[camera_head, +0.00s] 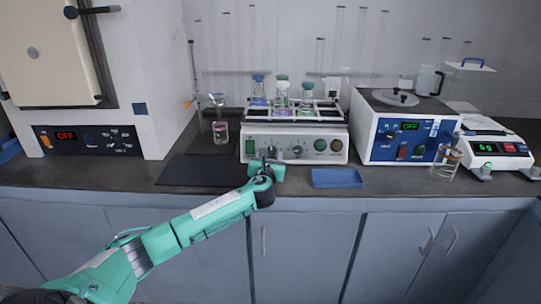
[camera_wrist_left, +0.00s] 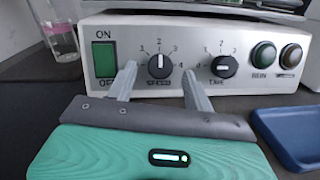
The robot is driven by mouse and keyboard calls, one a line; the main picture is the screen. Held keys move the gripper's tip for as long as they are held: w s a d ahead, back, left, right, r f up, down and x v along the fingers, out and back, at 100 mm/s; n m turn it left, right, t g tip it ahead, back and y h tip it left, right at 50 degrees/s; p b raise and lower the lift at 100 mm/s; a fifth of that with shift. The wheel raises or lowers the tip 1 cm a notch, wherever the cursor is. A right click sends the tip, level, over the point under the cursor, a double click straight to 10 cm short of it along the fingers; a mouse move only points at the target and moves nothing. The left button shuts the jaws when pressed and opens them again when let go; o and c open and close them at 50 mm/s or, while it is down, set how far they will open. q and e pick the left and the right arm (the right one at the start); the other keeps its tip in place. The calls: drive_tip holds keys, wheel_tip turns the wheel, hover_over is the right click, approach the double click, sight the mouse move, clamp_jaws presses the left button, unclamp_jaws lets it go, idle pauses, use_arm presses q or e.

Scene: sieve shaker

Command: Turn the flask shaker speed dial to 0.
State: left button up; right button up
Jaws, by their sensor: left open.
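The flask shaker (camera_head: 294,145) is a white box with flasks on its top rack, standing at the middle of the bench. Its speed dial (camera_wrist_left: 159,66) is a black round knob with a white pointer line, which points up towards the 2 in the left wrist view. My left gripper (camera_wrist_left: 159,74) is open and empty, with one finger at each side of the speed dial in that view. Whether the fingers reach around the knob is hard to tell. In the head view, the gripper (camera_head: 266,166) is low in front of the shaker panel.
The time dial (camera_wrist_left: 224,67) is just right of my right finger. A green ON/OFF switch (camera_wrist_left: 104,60) is at the panel's left. A blue tray (camera_head: 338,178) lies at the front right. A glass beaker (camera_head: 220,133) stands left of the shaker.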

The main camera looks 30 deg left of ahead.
use_arm(q)
drive_tip(key=shift+x, duration=1)
use_arm(e)
drive_tip(key=shift+r, duration=0.35)
use_arm(q)
drive_tip(key=c, duration=1)
drive_tip(key=shift+o, duration=0.2)
